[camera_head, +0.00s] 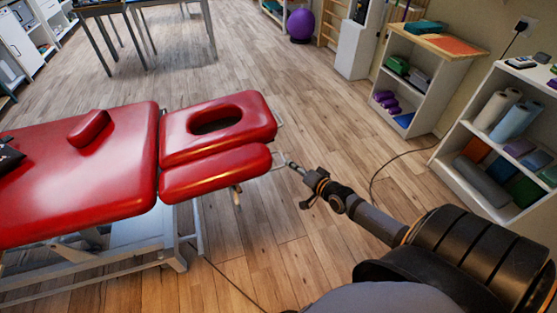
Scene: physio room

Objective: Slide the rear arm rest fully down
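A red padded treatment table (80,180) stands at the left. Its head section (245,112) has an oval face hole. A narrow red arm rest (215,175) lies along the near side of that section, roughly level with it. A thin metal bracket (278,160) sticks out at its right end. Whether this is the rear arm rest, or another one is hidden behind the head section, I cannot tell. My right gripper (298,182) is just right of the bracket, its fingers apart. No object shows between them; whether one fingertip touches the bracket is unclear. My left gripper is out of view.
White shelves with mats and blocks (470,185) stand at the right, with a lower shelf unit (425,65) behind. A purple ball (301,24) lies at the back. A dark cable (378,172) crosses the floor. The wooden floor (300,110) beyond the head section is clear.

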